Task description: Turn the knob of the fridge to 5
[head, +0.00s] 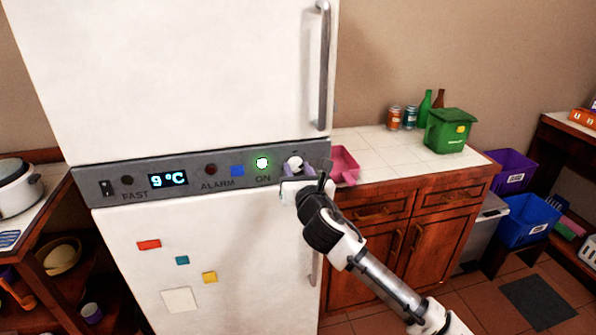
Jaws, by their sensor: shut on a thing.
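The white fridge (200,70) stands at the centre left of the head view. Its grey control panel (215,165) runs across the front between the two doors. The display (168,179) reads 9 °C. A green light (262,162) glows above the word ON. The white knob (294,162) is at the right end of the panel. My gripper (297,172) is at the knob from below and is shut on it. The gripper covers part of the knob and most of the markings around it, so the knob's setting cannot be read.
A tiled counter (385,150) to the right holds a pink container (345,165), cans, bottles and a green bin (450,130). The upper door's handle (323,65) is above the knob. A lower handle (312,268) sits under my arm. Purple and blue crates (528,218) stand at right.

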